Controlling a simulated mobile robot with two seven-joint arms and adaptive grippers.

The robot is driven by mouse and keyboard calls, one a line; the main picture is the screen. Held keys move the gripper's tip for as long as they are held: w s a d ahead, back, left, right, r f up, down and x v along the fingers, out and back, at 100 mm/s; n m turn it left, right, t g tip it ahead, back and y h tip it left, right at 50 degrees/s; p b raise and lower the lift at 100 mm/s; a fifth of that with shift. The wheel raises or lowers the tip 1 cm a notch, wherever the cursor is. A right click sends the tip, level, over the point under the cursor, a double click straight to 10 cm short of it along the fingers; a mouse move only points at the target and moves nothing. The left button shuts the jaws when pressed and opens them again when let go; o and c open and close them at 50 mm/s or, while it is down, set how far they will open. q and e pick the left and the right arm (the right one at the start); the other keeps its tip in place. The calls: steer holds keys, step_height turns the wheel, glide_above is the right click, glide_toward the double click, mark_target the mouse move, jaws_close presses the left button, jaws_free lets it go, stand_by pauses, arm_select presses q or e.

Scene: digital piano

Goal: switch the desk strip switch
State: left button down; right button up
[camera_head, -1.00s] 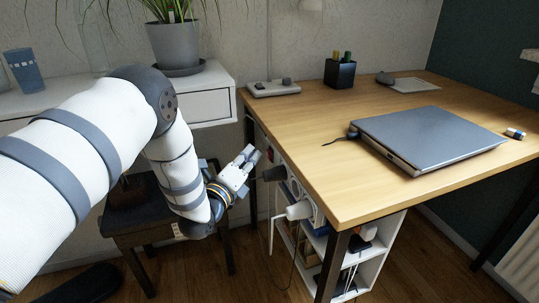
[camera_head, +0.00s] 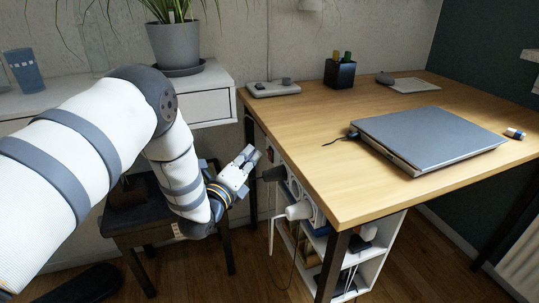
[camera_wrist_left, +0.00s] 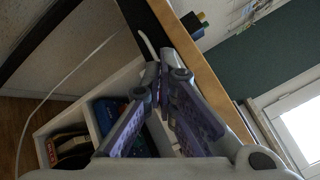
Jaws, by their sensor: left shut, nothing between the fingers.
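The desk strip (camera_head: 304,200) is fixed along the left edge of the wooden desk (camera_head: 340,190), with plugs in its sockets. A small red switch (camera_head: 270,154) shows at its far end. My left gripper (camera_head: 252,153) is shut and empty. Its fingertips are just left of the red switch, close to it; whether they touch it I cannot tell. In the left wrist view the shut fingers (camera_wrist_left: 160,62) point toward the desk's edge, and the switch cannot be made out there. My right gripper is not in view.
A dark plug (camera_head: 272,174) and a white plug (camera_head: 299,210) stick out of the strip near my gripper, with cables hanging. A white shelf (camera_head: 375,262) stands under the desk. A stool (camera_head: 130,222) is below my left arm. A closed laptop (camera_head: 428,136) lies on the desk.

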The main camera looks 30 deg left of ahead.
arm_select(q)
steer(key=shift+w+d+r, duration=0.1)
steer(key=shift+w+d, duration=0.2)
steer(key=shift+w, duration=0.05)
steer(key=shift+w+d, duration=0.2)
steer(key=shift+w, duration=0.05)
stand_by(0.5)
steer(key=shift+s+a+p, duration=0.45)
steer(key=shift+s+a, duration=0.15)
steer(key=shift+s, duration=0.15)
steer(key=s+a, duration=0.1)
steer(key=s, duration=0.1)
steer(key=s+a+f+p, duration=0.1)
steer(key=a, duration=0.1)
steer(key=shift+s+a+f, duration=0.1)
steer(key=shift+s, duration=0.3)
